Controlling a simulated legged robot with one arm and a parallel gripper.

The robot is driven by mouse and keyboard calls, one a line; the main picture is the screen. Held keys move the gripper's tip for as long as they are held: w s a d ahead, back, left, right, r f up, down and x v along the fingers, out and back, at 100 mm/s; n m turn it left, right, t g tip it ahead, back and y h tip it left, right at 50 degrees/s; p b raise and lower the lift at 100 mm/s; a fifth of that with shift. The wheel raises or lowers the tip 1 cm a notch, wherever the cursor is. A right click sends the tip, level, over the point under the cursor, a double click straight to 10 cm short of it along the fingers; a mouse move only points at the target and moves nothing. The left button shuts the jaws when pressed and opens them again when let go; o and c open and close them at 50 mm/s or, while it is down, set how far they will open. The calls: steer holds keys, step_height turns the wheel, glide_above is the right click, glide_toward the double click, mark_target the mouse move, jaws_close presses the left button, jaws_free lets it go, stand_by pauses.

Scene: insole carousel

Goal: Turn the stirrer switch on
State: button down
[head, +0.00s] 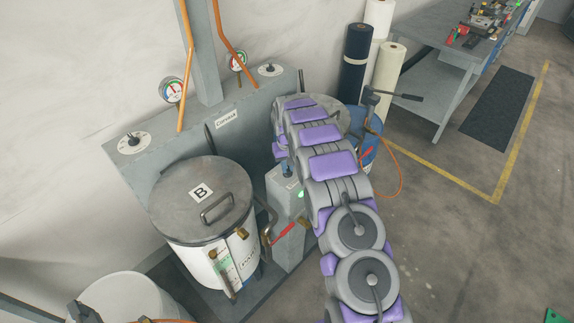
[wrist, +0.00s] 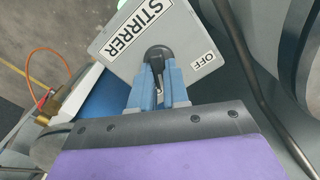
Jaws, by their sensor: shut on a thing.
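The stirrer switch is a black rotary knob (wrist: 157,56) on a grey plate (wrist: 118,55) marked STIRRER in the wrist view. An OFF label stands to the right of the knob; no ON label shows. My gripper (wrist: 158,76) has its blue fingers closed around the knob's lever, one on each side. In the head view the grey switch box (head: 285,182) stands right of drum B, with a green light on its side. My purple and grey arm covers part of it, and my blue fingertips (head: 285,169) show only small at its top.
The lidded drum B (head: 203,198) stands left of the switch box, with a bent pipe and a red-handled valve (head: 285,231) close by. A grey panel with gauges runs behind.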

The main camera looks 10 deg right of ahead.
stand_by(0.4)
steer(key=c, duration=1.1)
jaws_free()
step_height(320, 180, up, 17)
steer(key=shift+r+p, duration=0.15)
steer(key=shift+p, duration=0.75)
